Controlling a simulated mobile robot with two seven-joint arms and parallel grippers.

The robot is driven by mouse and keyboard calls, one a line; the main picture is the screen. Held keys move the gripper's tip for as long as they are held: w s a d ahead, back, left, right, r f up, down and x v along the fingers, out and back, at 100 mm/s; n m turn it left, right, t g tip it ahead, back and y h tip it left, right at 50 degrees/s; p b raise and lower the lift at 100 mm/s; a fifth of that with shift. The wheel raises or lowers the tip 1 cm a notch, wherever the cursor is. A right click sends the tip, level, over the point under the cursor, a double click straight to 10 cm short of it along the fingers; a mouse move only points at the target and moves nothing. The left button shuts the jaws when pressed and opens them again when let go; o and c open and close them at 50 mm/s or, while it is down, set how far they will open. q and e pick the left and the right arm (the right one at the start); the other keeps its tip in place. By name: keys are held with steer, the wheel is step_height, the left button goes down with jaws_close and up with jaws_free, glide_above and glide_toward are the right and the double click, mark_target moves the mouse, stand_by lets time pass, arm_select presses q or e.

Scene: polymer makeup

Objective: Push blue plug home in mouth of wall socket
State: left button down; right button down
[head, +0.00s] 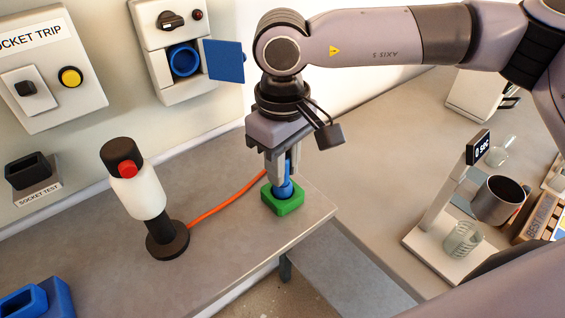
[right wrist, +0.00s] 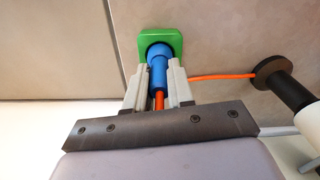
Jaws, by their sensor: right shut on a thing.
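The blue plug (head: 285,188) stands at the green holder (head: 283,206) on the bench, its lower end in or at the holder's opening. My right gripper (head: 279,180) is shut on the plug from above. In the right wrist view, the right gripper's (right wrist: 158,85) fingers lie on both sides of the blue plug (right wrist: 158,68), with the green holder (right wrist: 175,38) just beyond. The wall socket (head: 184,61) has a round blue mouth and an open blue flap (head: 224,61) at its right. No plug is in the mouth. My left gripper is not in view.
An orange cable (head: 228,201) runs from the plug toward a black-and-white device with a red button (head: 146,190) on a round base. A socket test box (head: 28,171) and a trip box (head: 50,75) are on the wall. A blue block (head: 40,300) sits at front left.

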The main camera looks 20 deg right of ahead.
steer(key=shift+r, duration=0.3)
steer(key=shift+r+p, duration=1.1)
steer(key=shift+r, duration=0.7)
